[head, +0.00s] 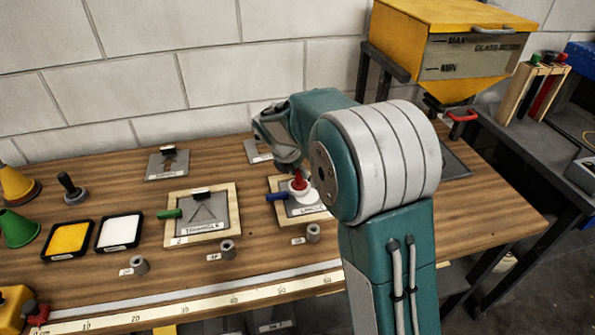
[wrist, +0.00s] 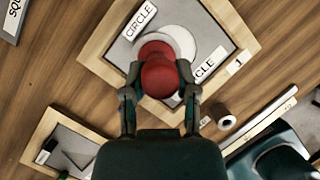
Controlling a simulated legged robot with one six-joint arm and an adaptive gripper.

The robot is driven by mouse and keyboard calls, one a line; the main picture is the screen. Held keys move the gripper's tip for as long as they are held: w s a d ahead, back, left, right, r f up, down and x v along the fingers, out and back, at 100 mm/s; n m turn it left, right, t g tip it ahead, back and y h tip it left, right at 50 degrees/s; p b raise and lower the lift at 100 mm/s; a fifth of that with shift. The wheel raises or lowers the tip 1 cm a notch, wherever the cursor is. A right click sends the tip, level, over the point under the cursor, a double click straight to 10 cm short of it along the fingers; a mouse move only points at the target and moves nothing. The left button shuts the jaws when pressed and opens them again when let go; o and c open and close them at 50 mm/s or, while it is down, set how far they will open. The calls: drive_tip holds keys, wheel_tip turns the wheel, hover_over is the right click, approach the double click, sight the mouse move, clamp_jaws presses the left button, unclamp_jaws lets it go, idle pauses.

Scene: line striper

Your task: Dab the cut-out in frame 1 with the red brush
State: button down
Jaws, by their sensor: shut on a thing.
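My gripper (head: 291,164) is shut on the red brush (head: 299,181), which points down over a wooden frame (head: 283,183) at the right of the bench. In the wrist view the red brush (wrist: 160,72) sits between the fingers of my gripper (wrist: 160,92). Below it is the wooden frame (wrist: 98,55) with a tag "1" (wrist: 237,66), holding a grey plate (wrist: 122,48) labelled CIRCLE. A round white area (wrist: 184,42), at the plate's cut-out, is partly hidden by the brush. I cannot tell whether the brush touches it.
A second frame (head: 174,233) with a TRIANGLE plate lies to the left. Yellow (head: 68,239) and white (head: 120,231) pads, a green cone (head: 17,228) and a dark-handled tool (head: 71,188) stand further left. Small grey cylinders (head: 227,249) and a ruler (head: 200,297) lie in front.

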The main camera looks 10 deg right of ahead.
drive_tip(key=shift+f, duration=0.45)
idle(0.5)
drive_tip(key=shift+r, duration=0.1)
drive_tip(key=shift+r, duration=2.2)
drive_tip(key=shift+r, duration=2.45)
